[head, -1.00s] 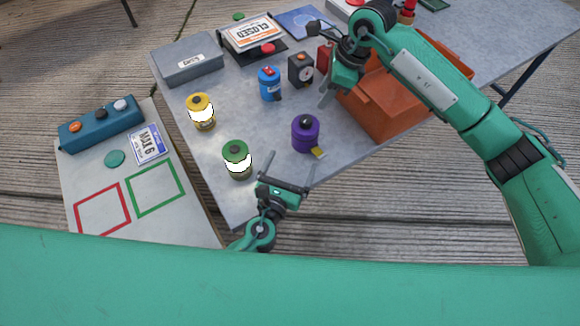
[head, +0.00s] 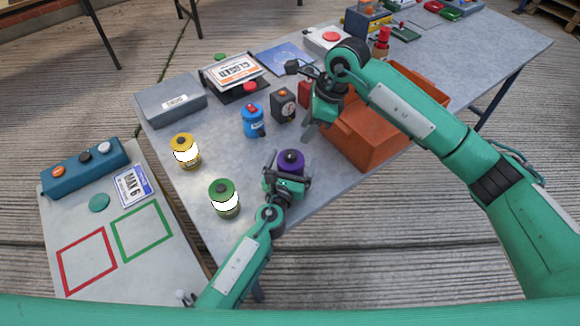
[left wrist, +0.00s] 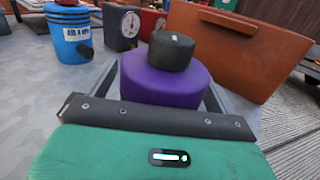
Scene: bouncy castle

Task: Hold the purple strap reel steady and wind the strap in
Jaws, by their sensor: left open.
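The purple strap reel (head: 291,160) stands upright on the grey table near its front edge, with a dark knob on top. It also shows in the left wrist view (left wrist: 165,82), with the black knob (left wrist: 171,50) on top. My left gripper (head: 287,178) is open, with one finger on each side of the reel; I cannot tell whether they touch it. The reel's yellow strap end is hidden now. My right gripper (head: 312,128) hangs over the table behind and right of the reel, beside the orange bin; its finger gap is unclear.
A green canister (head: 224,201) stands close left of my left gripper, with a yellow one (head: 184,148) behind it. A blue canister (head: 253,121) and a dark dial box (head: 284,104) stand behind the reel. The orange bin (head: 372,140) is to the right.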

